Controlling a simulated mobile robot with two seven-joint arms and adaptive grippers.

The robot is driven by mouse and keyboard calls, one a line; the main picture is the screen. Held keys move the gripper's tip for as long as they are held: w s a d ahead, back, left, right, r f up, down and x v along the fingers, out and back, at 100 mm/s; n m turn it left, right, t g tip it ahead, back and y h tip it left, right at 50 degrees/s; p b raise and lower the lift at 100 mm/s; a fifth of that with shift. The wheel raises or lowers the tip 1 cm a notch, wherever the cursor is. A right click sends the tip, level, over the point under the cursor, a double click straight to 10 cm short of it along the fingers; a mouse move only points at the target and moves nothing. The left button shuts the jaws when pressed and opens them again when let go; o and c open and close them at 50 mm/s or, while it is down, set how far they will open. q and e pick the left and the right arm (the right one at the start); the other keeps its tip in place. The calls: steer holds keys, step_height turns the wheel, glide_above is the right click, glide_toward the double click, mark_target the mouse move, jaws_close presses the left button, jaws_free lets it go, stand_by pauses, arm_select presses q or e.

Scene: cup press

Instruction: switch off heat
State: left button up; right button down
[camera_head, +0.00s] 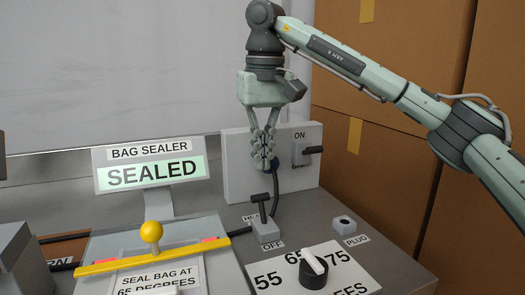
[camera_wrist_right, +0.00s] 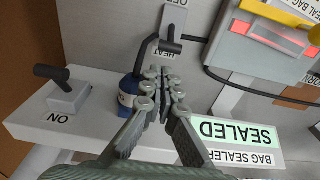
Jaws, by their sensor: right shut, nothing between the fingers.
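The heat switch (camera_head: 266,229) is a small grey box with a black T-shaped lever, and an OFF label lies in front of it. The switch also shows at the top of the wrist view (camera_wrist_right: 178,18), with OFF and HEAT labels. My right gripper (camera_head: 264,165) is shut and empty, pointing down above and behind the lever, close to the wall panel. In the wrist view its fingertips (camera_wrist_right: 163,75) look apart from the lever. My left gripper is not in view.
A wall panel (camera_head: 235,170) carries an ON/OFF switch (camera_head: 302,153). A blue plug (camera_wrist_right: 128,90) with a dark cable sits beside my fingers. The bag sealer display (camera_head: 151,173) reads SEALED. A yellow bar (camera_head: 110,264), temperature dial (camera_head: 313,270) and plug socket (camera_head: 343,224) surround the switch.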

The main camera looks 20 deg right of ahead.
mark_target(263, 213)
steer(key=f, duration=0.5)
steer(key=shift+w+f, duration=0.25)
steer(key=shift+f, duration=0.1)
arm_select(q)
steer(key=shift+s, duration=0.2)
arm_select(e)
steer(key=shift+f, duration=0.15)
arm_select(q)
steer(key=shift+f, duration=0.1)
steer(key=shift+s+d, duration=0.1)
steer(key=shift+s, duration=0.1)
arm_select(e)
steer(key=shift+w, duration=0.1)
